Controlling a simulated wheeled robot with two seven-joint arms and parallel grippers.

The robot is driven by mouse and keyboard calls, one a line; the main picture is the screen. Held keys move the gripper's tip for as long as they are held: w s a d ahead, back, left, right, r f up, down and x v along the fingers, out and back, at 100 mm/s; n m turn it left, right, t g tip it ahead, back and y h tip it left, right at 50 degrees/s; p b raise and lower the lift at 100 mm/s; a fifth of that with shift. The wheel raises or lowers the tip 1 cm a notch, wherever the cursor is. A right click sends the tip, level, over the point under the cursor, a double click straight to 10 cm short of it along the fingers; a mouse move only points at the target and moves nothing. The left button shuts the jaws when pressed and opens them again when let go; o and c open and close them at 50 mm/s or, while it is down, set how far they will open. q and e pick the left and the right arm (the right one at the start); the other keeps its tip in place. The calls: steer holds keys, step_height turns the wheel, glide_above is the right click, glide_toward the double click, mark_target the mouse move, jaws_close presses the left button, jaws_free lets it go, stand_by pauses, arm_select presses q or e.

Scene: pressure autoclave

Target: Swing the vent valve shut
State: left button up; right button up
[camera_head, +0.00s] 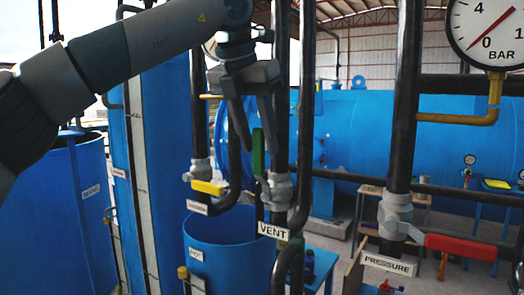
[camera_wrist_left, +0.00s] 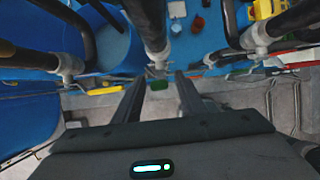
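The vent valve (camera_head: 278,191) is a grey body on a dark vertical pipe, above a white VENT label (camera_head: 272,231). Its green handle (camera_head: 258,152) stands upright beside the pipe. My left gripper (camera_head: 252,148) points down from above, open, with its fingers apart. In the head view the green handle shows between the fingertips. In the left wrist view the green handle end (camera_wrist_left: 159,85) lies between and just beyond the open fingers (camera_wrist_left: 158,88). I cannot tell whether a finger touches it. My right gripper is not in view.
A yellow-handled valve (camera_head: 207,188) sits close on the left. A red-handled pressure valve (camera_head: 460,247) is at right, below a pressure gauge (camera_head: 487,32). Dark pipes (camera_head: 306,110) stand close around the gripper. A blue open tank (camera_head: 228,255) is below.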

mark_target(262, 154)
arm_select(q)
steer(key=shift+p+x, duration=0.4)
steer(key=shift+x, duration=1.55)
jaws_close()
